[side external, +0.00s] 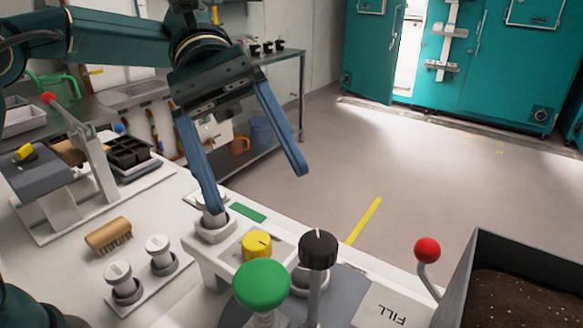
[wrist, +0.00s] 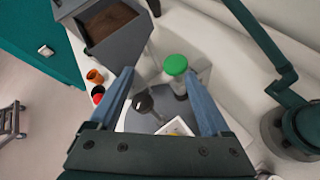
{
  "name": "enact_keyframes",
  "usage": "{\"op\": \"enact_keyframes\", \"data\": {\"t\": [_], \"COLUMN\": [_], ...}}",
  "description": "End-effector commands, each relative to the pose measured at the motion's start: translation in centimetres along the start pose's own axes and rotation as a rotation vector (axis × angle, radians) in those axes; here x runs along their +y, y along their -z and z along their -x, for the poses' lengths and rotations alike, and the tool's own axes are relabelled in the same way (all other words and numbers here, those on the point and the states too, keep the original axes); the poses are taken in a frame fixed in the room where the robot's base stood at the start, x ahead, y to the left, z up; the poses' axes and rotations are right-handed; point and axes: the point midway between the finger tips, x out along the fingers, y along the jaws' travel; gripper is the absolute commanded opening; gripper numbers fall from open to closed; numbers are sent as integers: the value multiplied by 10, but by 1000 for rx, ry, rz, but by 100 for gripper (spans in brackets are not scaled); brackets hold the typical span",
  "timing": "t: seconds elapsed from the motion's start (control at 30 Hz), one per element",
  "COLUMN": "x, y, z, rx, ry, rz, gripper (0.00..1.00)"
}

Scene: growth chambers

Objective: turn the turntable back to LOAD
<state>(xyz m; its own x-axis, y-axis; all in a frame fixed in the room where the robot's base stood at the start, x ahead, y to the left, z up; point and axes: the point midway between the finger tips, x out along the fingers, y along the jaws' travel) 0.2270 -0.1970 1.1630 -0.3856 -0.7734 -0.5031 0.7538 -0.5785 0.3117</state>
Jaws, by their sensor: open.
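The turntable (side external: 350,292) shows as a grey round surface near the front of the bench, partly hidden by knobs. It also shows in the wrist view (wrist: 142,122). A black knob (side external: 318,250) on a grey stem and a large green knob (side external: 262,285) stand at it. In the wrist view the black knob (wrist: 143,102) and green knob (wrist: 175,65) lie between or just beyond my fingers. My gripper (side external: 258,188) is open and empty, above and behind the knobs in the side view. A FILL label (side external: 390,310) is beside the turntable; no LOAD label is readable.
A dark soil bin (side external: 512,258) and a red-ball lever (side external: 427,250) stand at the right. A yellow knob (side external: 257,245) is behind the green one. A brush (side external: 108,235) and white knobs (side external: 158,245) lie left.

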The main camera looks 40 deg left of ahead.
Motion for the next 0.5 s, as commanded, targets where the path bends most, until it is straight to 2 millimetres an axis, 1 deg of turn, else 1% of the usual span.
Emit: {"op": "enact_keyframes", "data": {"t": [0.2, 0.5], "x": [-17, -43], "y": [-6, -6], "z": [-1, -2], "rx": [131, 318], "ry": [-1, 10], "rz": [-63, -156], "gripper": [82, 82]}}
